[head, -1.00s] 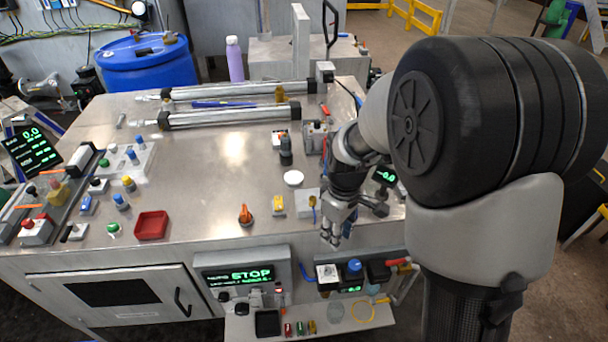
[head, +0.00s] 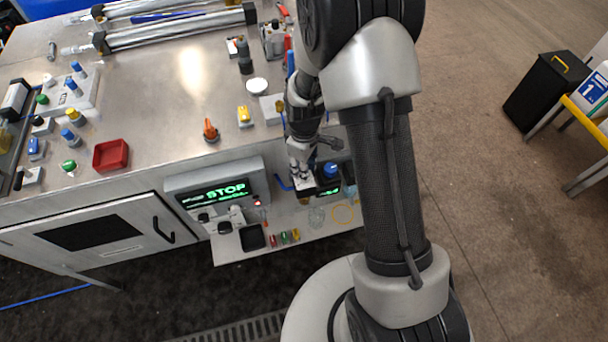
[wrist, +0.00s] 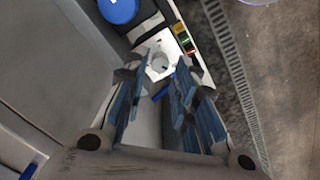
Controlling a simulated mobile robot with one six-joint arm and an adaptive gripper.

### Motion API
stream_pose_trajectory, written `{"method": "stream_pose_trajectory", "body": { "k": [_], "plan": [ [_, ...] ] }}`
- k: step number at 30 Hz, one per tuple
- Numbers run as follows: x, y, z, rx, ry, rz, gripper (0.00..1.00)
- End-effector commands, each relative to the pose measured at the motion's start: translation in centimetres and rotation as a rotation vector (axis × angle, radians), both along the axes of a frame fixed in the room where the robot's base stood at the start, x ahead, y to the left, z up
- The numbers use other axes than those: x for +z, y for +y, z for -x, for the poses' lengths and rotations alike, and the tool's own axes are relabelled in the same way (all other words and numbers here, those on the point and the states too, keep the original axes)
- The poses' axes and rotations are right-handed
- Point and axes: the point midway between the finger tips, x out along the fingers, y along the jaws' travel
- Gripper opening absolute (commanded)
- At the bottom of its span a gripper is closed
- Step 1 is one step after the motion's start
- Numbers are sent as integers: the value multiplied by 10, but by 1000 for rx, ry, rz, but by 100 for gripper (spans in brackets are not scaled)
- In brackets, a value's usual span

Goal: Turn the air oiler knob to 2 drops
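The air unit at the bench's front right has a blue knob (head: 329,169) and, to its left, a paler square unit (head: 304,184), mostly hidden under my gripper. My gripper (head: 301,176) points down over that paler unit. In the wrist view a whitish round knob (wrist: 159,66) with a small dark mark lies between the fingertips of my gripper (wrist: 161,72); I take it for the oiler knob. The fingers are apart; contact with the knob cannot be told. The blue knob (wrist: 117,8) is at the top edge. No drop scale is readable.
Left of the air unit is a control box (head: 222,192) with a green STOP display. Below are a black tray (head: 252,237) and small coloured pieces (head: 284,237) on a shelf. An orange knob (head: 210,130) and red tray (head: 111,154) are on the bench.

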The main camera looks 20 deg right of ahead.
Motion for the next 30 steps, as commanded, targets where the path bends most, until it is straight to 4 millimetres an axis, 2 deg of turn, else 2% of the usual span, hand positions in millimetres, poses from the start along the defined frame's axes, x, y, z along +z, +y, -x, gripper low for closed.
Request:
{"method": "stream_pose_trajectory", "body": {
  "k": [1,6,17,27,30],
  "plan": [
    [-11,0,0,0,3,0,26],
    [-26,0,0,0,0,0,26],
    [-30,0,0,0,-1,0,26],
    [-30,0,0,0,-1,0,4],
    [-30,0,-1,0,-1,0,0]
  ]
}}
